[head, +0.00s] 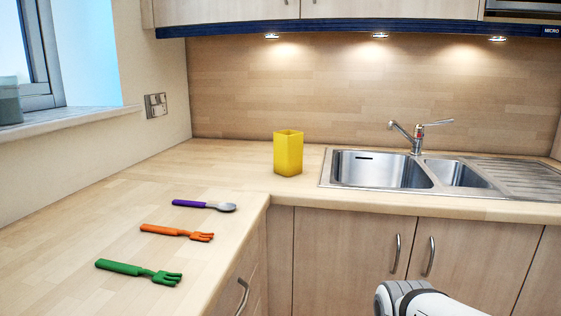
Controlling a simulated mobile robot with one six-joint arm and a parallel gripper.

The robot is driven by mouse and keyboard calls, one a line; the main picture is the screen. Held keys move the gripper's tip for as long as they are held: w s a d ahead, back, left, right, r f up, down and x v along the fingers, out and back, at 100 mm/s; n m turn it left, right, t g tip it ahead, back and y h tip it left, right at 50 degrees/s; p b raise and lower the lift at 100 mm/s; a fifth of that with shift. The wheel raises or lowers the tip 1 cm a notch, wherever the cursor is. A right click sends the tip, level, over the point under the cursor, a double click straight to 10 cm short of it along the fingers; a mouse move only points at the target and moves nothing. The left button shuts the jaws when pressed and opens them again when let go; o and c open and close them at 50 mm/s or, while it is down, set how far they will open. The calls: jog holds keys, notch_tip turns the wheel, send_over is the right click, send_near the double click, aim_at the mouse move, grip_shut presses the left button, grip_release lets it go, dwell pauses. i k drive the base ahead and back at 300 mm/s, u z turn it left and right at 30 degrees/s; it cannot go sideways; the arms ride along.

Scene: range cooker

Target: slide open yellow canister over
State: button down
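A yellow open-topped canister (288,154) stands upright on the wooden worktop, near the inner corner and left of the sink. Its top is open and its inside looks empty as far as I can see. Nothing touches it. Part of my arm, white and grey, shows at the bottom right, well below and to the right of the canister. My gripper's fingers are not visible.
A purple-handled spoon (204,205), an orange fork (177,232) and a green fork (138,271) lie on the left worktop (60,235). A steel sink (382,170) with a tap (418,138) is right of the canister. Worktop left of the canister is clear.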

aim_at(289, 144)
jog(key=u, duration=0.1)
jog(key=k, duration=0.55)
jog(key=z, duration=1.8)
jog(key=i, duration=1.45)
jog(key=u, duration=3.2)
jog(key=i, duration=1)
jog(key=z, duration=0.1)
